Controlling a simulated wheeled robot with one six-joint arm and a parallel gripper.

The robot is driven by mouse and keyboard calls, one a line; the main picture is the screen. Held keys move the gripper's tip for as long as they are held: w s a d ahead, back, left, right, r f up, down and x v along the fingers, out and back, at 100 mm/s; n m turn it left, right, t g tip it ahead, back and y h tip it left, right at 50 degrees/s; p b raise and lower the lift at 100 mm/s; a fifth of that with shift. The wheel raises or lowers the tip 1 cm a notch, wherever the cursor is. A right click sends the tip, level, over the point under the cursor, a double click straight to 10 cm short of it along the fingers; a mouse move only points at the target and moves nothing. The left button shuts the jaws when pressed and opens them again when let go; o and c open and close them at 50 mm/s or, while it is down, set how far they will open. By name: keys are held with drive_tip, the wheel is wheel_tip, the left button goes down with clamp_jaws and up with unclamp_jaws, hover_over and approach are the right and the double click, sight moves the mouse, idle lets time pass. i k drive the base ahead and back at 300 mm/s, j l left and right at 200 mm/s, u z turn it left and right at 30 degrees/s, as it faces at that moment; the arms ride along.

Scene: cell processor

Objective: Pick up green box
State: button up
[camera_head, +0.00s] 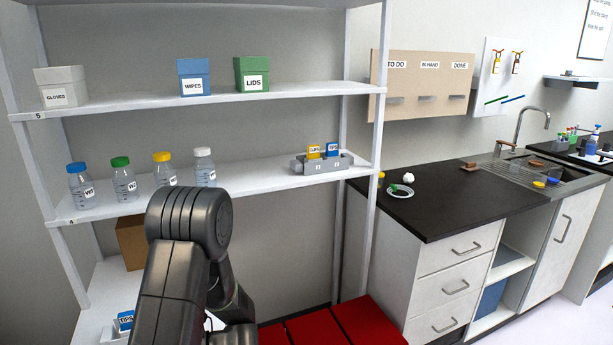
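The green box (251,74), labelled LIDS, stands upright on the upper shelf (310,92), at the right of a blue box. My arm rises at the bottom left of the view, in front of the lower shelves and well below the green box. My gripper is not visible; the arm's far end is hidden or out of view.
A blue WIPES box (194,78) stands close left of the green box, and a white GLOVES box (62,87) is further left. Several capped bottles (124,182) and a grey rack (322,164) stand on the shelf below. The upper shelf is clear right of the green box.

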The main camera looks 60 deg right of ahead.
sight(251, 73)
drive_tip(key=z, duration=1.75)
